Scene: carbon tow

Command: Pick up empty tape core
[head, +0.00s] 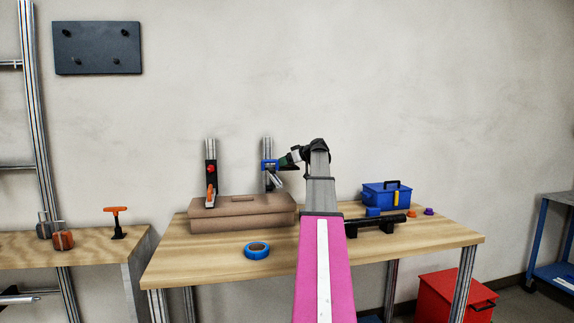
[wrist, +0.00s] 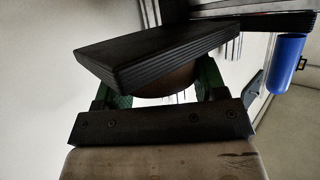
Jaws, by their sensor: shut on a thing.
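My gripper (head: 285,162) is raised above the table, beside the upright blue clamp behind the tan case. In the wrist view, its green-sided fingers are closed around a brown, curved piece (wrist: 168,84), which looks like the empty tape core. A dark ribbed slab (wrist: 155,52) covers most of that piece, so its full shape is hidden. In the head view I cannot make out the held piece clearly. A blue tape roll (head: 257,251) lies flat on the front of the wooden table, apart from my gripper.
The tan case (head: 240,213) stands on the wooden table (head: 205,268). An orange-handled clamp (head: 211,172) and the blue clamp (head: 268,164) stand upright by it. A blue toolbox (head: 386,195) and black bar (head: 376,226) are at the right. The table's front right is clear.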

